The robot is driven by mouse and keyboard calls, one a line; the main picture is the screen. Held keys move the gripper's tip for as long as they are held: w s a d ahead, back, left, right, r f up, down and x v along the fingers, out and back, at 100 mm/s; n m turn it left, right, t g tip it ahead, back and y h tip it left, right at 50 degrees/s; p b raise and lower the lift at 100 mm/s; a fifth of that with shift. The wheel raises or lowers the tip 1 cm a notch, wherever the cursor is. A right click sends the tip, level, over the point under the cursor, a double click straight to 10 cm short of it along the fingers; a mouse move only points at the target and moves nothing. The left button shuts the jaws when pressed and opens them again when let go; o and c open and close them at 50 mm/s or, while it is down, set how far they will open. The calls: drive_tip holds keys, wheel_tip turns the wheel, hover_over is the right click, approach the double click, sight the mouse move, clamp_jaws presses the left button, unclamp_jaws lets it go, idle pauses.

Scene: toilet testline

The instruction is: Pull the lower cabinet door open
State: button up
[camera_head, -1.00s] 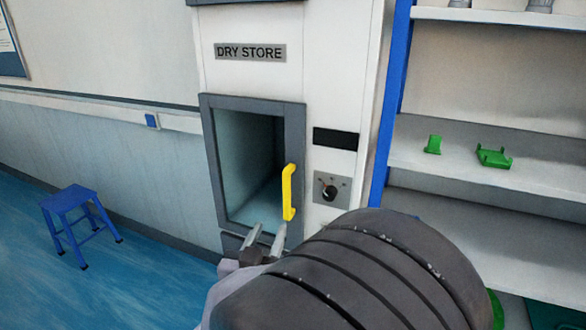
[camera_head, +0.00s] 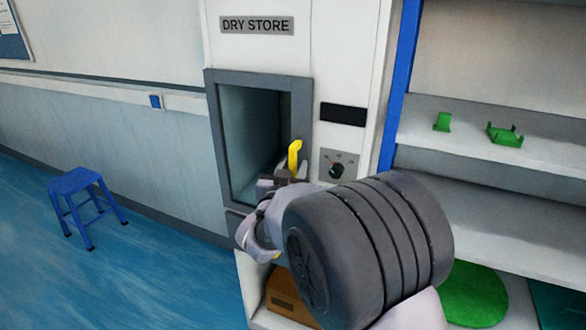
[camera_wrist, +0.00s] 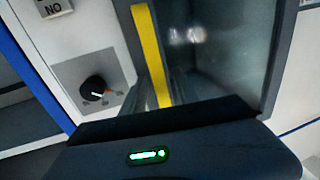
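The lower cabinet door (camera_head: 216,140) is a grey-framed window panel below the DRY STORE sign. It looks shut, flush with the white cabinet front. Its upright yellow handle (camera_head: 294,157) is at the right side, and its lower part is hidden behind my gripper. My gripper (camera_head: 284,177) is at the lower part of the handle. In the wrist view the yellow handle (camera_wrist: 150,50) runs down towards the dark gripper body, with grey finger-like strips beside it. Whether the fingers touch or clamp the handle is unclear.
A dial panel (camera_head: 338,165) and a dark display strip (camera_head: 343,114) are right of the door. Open shelves (camera_head: 480,143) with green parts stand at the right behind a blue post. A blue stool (camera_head: 82,203) stands on the clear floor at left.

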clamp_jaws()
idle(1.3)
